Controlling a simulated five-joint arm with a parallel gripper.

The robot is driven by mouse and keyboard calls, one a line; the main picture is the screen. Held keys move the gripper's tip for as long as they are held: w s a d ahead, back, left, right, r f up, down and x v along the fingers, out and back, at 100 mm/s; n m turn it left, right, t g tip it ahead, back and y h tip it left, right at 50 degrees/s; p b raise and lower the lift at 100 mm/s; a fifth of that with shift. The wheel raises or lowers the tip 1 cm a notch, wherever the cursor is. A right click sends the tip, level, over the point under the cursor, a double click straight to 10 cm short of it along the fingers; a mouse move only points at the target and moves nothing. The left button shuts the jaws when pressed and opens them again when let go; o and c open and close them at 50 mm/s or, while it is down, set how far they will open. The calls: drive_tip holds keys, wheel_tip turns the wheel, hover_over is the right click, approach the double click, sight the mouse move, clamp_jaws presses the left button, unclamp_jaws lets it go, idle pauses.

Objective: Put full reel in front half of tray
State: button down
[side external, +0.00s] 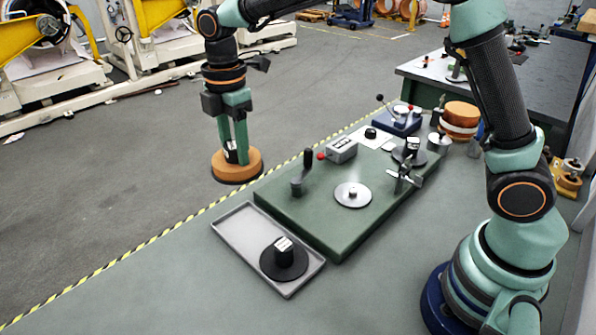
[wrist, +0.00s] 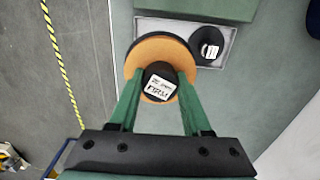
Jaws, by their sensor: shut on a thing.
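The full reel (side external: 237,167), a copper-coloured disc with a black base and a black labelled hub, is held in my gripper (side external: 237,150). In the wrist view the gripper (wrist: 160,92) has its two green fingers shut on the hub, with the copper reel (wrist: 152,52) around it. The reel hangs above the table's striped edge, behind and left of the tray. The grey tray (side external: 240,222) lies on the table in the side view, and its rim also shows in the wrist view (wrist: 228,60). A black reel (side external: 284,259) with a labelled hub sits in the tray's near end; the far end is bare.
A green base plate (side external: 310,215) with a crank handle, grey box, silver disc and clamp stands right of the tray. Another copper reel (side external: 460,117) is farther back right. The table left of the tray is clear.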

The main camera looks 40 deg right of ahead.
wheel_tip(320, 180, down, 17)
drive_tip(key=shift+r, duration=0.1)
idle(0.3)
drive_tip(key=shift+c, duration=1.8)
unclamp_jaws()
